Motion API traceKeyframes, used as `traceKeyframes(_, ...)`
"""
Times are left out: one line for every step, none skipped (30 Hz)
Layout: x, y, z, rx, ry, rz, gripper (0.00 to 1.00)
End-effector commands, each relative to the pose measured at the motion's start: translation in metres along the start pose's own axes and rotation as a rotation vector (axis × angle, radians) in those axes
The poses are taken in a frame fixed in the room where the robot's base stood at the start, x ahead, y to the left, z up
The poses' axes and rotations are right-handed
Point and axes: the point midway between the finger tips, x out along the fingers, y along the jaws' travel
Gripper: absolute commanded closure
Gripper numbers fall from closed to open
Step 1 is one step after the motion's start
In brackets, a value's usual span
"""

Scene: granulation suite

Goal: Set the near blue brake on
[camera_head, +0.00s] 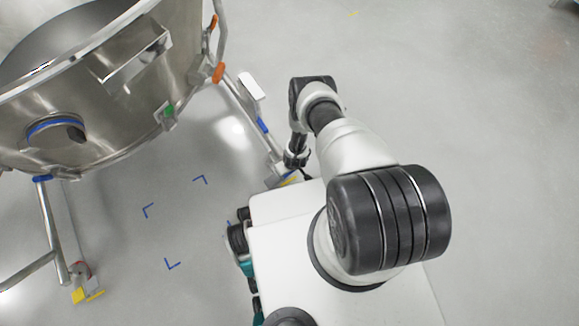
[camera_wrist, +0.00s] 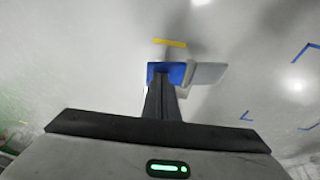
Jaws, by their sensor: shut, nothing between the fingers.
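A blue brake pedal (camera_wrist: 180,71) shows in the wrist view, just beyond my fingertips, with a light grey plate (camera_wrist: 207,73) at its right and a yellow bar (camera_wrist: 169,42) farther off. My gripper (camera_wrist: 161,88) is shut and empty, its fingertips overlapping the pedal's lower edge in the picture. I cannot tell whether they touch it. In the head view my gripper (camera_head: 293,162) points down at the foot of the vessel frame's right leg, by a yellow-marked caster (camera_head: 289,180). My arm and base partly hide that caster.
A large steel vessel (camera_head: 95,100) on a tubular frame stands at the left. Another caster with a yellow pedal (camera_head: 88,295) is at lower left. Blue corner marks (camera_head: 172,264) lie on the floor between the legs. The floor at upper right is clear.

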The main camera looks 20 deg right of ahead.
Motion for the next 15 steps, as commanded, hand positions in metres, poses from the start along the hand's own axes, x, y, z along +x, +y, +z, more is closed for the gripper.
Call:
traceKeyframes(0.0019,0.0007,0.0006,0.0,0.0,0.0,1.0)
traceKeyframes(0.0017,0.001,0.0005,0.0,0.0,0.001,1.0)
traceKeyframes(0.0019,0.0013,0.0006,0.0,0.0,0.001,1.0)
traceKeyframes(0.0021,0.0016,0.0006,0.0,0.0,0.001,1.0)
traceKeyframes(0.0024,0.0018,0.0007,0.001,0.0,0.001,1.0)
traceKeyframes(0.0027,0.0023,0.0007,0.001,0.0,0.001,1.0)
traceKeyframes(0.003,0.0026,0.0007,0.001,0.0,0.001,1.0)
traceKeyframes(0.0033,0.0029,0.0006,0.001,0.0,0.001,1.0)
traceKeyframes(0.0037,0.0034,0.0006,0.001,0.001,0.002,1.0)
traceKeyframes(0.0042,0.0039,0.0007,0.001,0.001,0.002,1.0)
traceKeyframes(0.0048,0.0043,0.0007,0.001,0.001,0.002,1.0)
traceKeyframes(0.0057,0.0051,0.0008,0.0,0.001,0.002,1.0)
traceKeyframes(0.0064,0.0057,0.0009,0.0,0.001,0.002,1.0)
traceKeyframes(0.0072,0.0063,0.001,0.0,0.001,0.002,1.0)
traceKeyframes(0.0083,0.0072,0.0013,0.0,0.001,0.003,1.0)
